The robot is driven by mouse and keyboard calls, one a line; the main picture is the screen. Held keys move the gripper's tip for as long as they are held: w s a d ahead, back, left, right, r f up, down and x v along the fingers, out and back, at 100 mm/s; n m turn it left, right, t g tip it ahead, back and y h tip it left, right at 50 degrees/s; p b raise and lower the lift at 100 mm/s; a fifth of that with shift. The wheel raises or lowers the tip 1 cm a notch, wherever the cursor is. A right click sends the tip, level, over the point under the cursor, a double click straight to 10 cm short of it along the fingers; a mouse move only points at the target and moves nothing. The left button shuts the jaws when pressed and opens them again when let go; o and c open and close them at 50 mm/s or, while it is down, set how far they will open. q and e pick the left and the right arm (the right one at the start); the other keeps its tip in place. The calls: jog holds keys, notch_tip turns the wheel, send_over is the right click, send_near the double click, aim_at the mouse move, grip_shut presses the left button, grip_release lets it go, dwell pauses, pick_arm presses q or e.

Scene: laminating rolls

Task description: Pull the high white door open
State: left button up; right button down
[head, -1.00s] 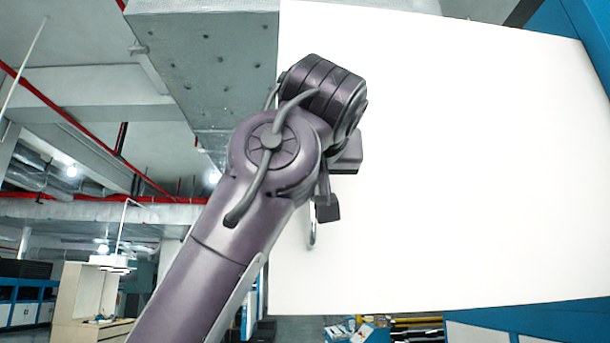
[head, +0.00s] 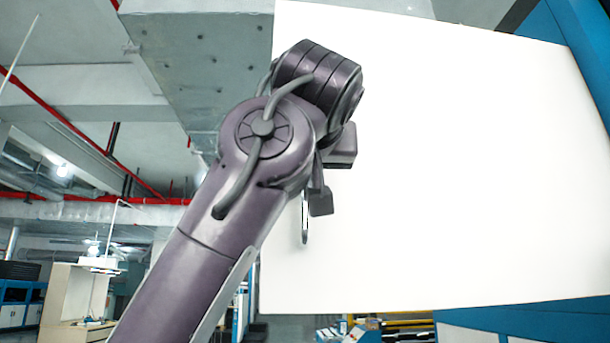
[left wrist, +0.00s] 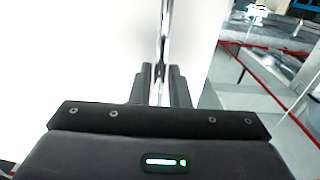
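The high white door (head: 450,180) fills the right half of the head view; it stands ajar, its left edge swung out toward me. Its slim metal handle (head: 304,222) is upright near that left edge. My left gripper (head: 318,200) is at the upper part of the handle, partly hidden behind its own wrist. In the left wrist view the door (left wrist: 75,50) is behind the gripper (left wrist: 160,85), and the handle (left wrist: 164,35) runs down between the two dark fingers, which look closed on it. My right gripper is not in view.
The blue machine frame (head: 575,325) borders the door at right and below. A grey beam (head: 200,70) and red pipes (head: 150,200) are overhead at left. Shelves with coloured items (head: 350,328) show under the door. A pale cabinet (head: 72,295) stands far off at left.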

pick_arm(q)
jog(key=s+d+b, duration=0.1)
jog(key=s+b, duration=0.1)
jog(key=s, duration=0.4)
jog(key=shift+s, duration=0.35)
jog(key=shift+w, duration=0.1)
